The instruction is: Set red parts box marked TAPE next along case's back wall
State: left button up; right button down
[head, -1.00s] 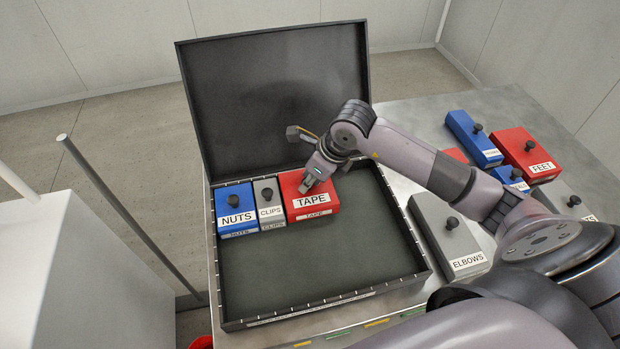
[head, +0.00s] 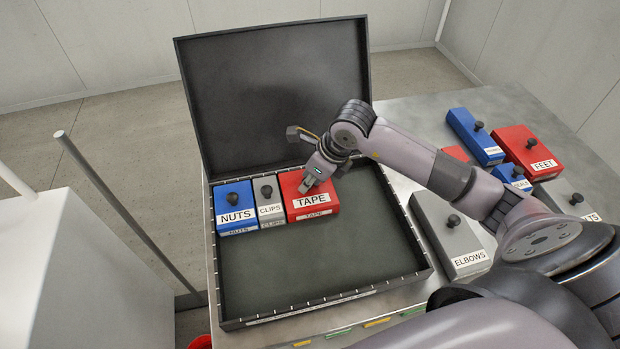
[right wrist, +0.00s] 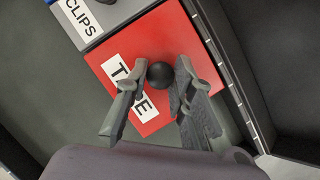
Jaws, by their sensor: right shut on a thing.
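The red parts box marked TAPE (head: 325,203) is inside the open black case (head: 401,281), at its back wall. It sits just right of the grey CLIPS box (head: 269,205), which is beside the blue NUTS box (head: 235,208). My right gripper (head: 308,185) is shut on the black knob of the TAPE box. In the right wrist view its fingers (right wrist: 152,98) straddle the knob (right wrist: 160,74), and the red box (right wrist: 194,48) lies close against the CLIPS box (right wrist: 95,20). I cannot tell whether the TAPE box rests fully on the floor. My left gripper is not in view.
The case floor (head: 300,270) is clear in front and to the right of the boxes. The lid (head: 275,95) stands open behind. On the table at right are the grey ELBOWS box (head: 447,235), the red FEET box (head: 525,150) and several other boxes. A grey pole (head: 130,215) stands at left.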

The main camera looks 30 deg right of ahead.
dwell(0.4)
jog(key=c, duration=1.3)
grip_release()
jog(key=shift+f, duration=0.1)
jog(key=v, duration=1.2)
jog(key=shift+d, duration=0.1)
